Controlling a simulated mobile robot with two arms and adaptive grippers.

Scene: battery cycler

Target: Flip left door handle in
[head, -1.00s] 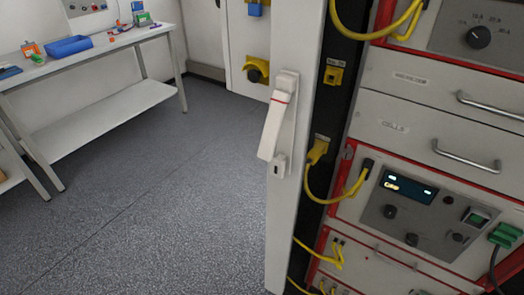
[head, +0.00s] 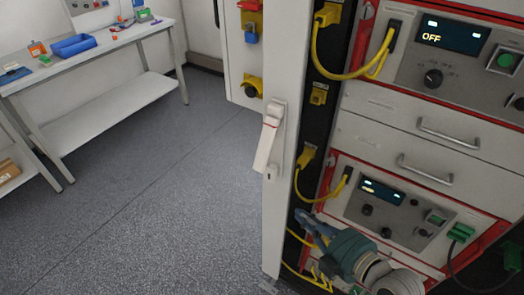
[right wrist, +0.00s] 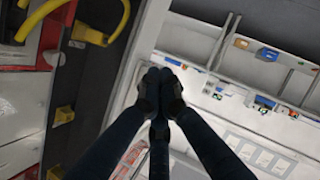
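The white door handle (head: 269,139) with a red band sits on the narrow edge of the open white cabinet door (head: 277,220) in the head view. Its long lever tilts out from its mount, the lower end standing off to the left. My right gripper (head: 306,222) is in the lower middle of the head view, below and to the right of the handle and apart from it. In the right wrist view its dark fingers (right wrist: 158,88) meet at the tips, with nothing visible between them. The handle cannot be made out in that view. My left gripper is not in view.
The rack (head: 400,135) with drawers, red frames and looping yellow cables (head: 318,55) stands right of the door. A white bench (head: 100,50) with a blue tray (head: 74,45) is at the back left. The grey floor (head: 170,165) between is clear.

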